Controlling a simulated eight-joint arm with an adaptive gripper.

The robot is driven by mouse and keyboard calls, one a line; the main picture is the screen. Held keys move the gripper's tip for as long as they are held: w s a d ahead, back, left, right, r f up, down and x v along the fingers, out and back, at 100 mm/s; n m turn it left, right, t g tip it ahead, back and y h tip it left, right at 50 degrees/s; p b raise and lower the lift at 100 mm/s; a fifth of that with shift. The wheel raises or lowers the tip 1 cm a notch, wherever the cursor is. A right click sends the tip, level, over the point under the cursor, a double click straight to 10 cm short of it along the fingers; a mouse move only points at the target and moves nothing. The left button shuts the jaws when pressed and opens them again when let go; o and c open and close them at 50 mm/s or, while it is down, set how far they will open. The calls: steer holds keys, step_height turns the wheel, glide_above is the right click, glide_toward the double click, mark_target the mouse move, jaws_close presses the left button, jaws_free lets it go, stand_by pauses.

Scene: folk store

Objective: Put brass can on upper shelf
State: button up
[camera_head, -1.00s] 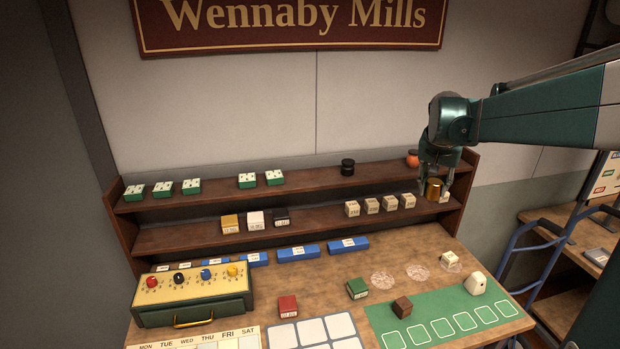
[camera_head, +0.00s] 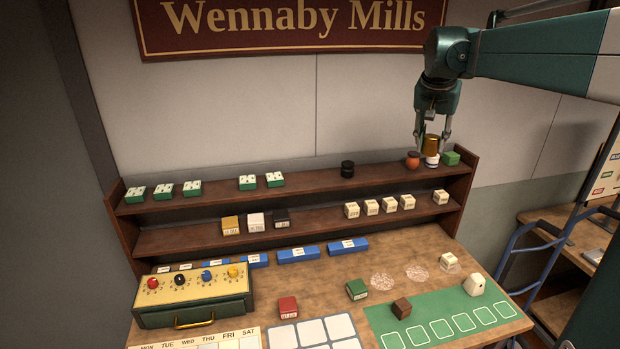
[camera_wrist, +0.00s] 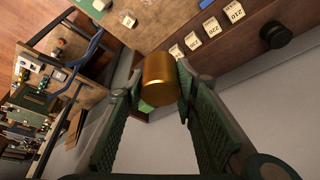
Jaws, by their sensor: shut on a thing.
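My gripper (camera_head: 433,146) is shut on the brass can (camera_head: 431,143), a short golden cylinder, above the right end of the upper shelf (camera_head: 310,180). In the head view the can overlaps a white object (camera_head: 432,160) on that shelf; I cannot tell the gap between them. In the wrist view the can (camera_wrist: 159,82) sits between the two fingertips (camera_wrist: 158,90). The red-orange round pot (camera_head: 412,160) is left of the can, and a green block (camera_head: 451,158) is right of it.
A black jar (camera_head: 347,169) and several green boxes (camera_head: 191,187) stand farther left on the upper shelf. The lower shelf (camera_head: 320,220) holds several cream blocks (camera_head: 372,207). The upper shelf is clear between the black jar and the red-orange pot.

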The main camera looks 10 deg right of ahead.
steer(key=w+a+p, duration=0.3)
steer(key=w+a, duration=0.2)
steer(key=w, duration=0.6)
steer(key=p, duration=0.2)
glide_above(371, 171)
steer(key=f, duration=0.3)
steer(key=s+a+f, duration=0.1)
steer(key=f, duration=0.1)
steer(key=shift+f, duration=0.3)
steer(key=shift+f, duration=2.9)
steer(key=shift+f, duration=2.1)
steer(key=shift+f, duration=0.1)
